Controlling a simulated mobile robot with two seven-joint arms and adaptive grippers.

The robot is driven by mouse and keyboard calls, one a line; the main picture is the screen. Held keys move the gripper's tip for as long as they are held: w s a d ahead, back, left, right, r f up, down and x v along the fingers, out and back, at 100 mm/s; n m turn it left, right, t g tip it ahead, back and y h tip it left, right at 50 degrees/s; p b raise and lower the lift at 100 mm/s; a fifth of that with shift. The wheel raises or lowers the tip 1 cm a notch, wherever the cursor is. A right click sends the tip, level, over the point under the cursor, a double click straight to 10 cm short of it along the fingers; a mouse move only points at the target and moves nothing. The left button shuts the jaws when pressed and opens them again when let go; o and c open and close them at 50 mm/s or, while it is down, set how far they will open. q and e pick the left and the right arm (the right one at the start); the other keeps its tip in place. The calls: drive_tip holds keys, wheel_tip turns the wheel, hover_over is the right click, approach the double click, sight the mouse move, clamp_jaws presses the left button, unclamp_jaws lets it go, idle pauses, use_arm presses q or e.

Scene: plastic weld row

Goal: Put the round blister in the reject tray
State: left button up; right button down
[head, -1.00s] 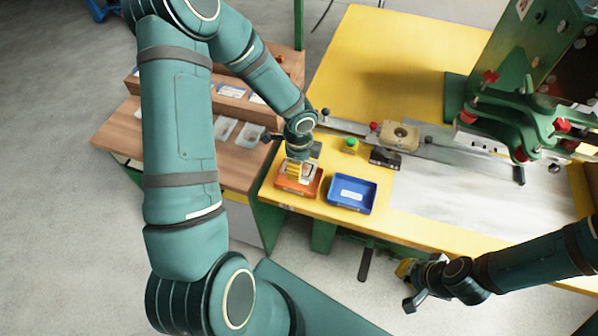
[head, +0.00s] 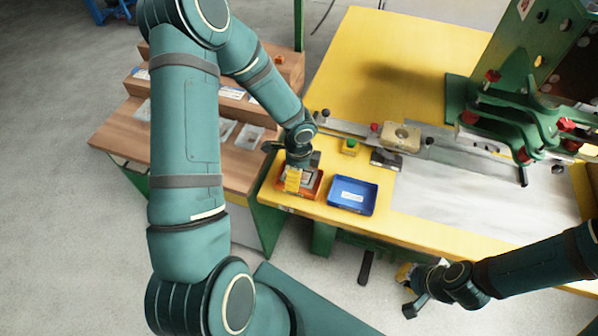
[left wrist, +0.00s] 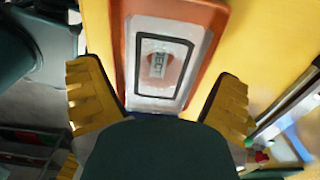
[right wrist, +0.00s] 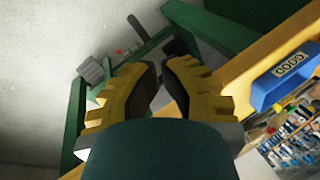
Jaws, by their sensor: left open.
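The orange tray (head: 284,195) stands at the left front corner of the yellow bench. In the left wrist view, a clear, pale pack with a dark rectangular border, which I take for the round blister (left wrist: 160,92), lies in the orange tray (left wrist: 213,25). A faint round shape and a small lettered label show in its middle. My left gripper (head: 292,181) is above the tray; in the left wrist view its fingers (left wrist: 158,85) are wide apart with the pack between and beyond them. My right gripper (right wrist: 160,68) is off the bench's front edge, with fingertips close together and nothing seen between them.
A blue tray (head: 352,196) with a label stands just right of the orange tray. A green button box (head: 350,147) and a small dark block (head: 386,159) are behind it. A green press (head: 510,110) stands at the right. A wooden side table (head: 130,140) holds clear packs.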

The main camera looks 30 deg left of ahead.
use_arm(q)
drive_tip(key=shift+r, duration=0.15)
drive_tip(key=shift+r+p, duration=0.3)
drive_tip(key=shift+r, duration=0.1)
wheel_tip(320, 180, up, 11)
drive_tip(key=p, duration=0.3)
drive_tip(key=s+d+f+n+h, duration=0.1)
drive_tip(key=s+d+f+n, duration=0.2)
drive_tip(key=d+f+n, duration=0.1)
drive_tip(key=s+d+f+n+t+h, duration=0.1)
drive_tip(key=s+d+f+n, duration=0.2)
drive_tip(key=d+n, duration=0.4)
drive_tip(key=s+d+f+n+h, duration=0.1)
drive_tip(key=s+d+f+n, duration=0.2)
drive_tip(key=d+n, duration=0.3)
drive_tip(key=shift+s+d+f+t+h, duration=0.25)
drive_tip(key=shift+f+t+h, duration=0.15)
drive_tip(key=shift+f, duration=0.5)
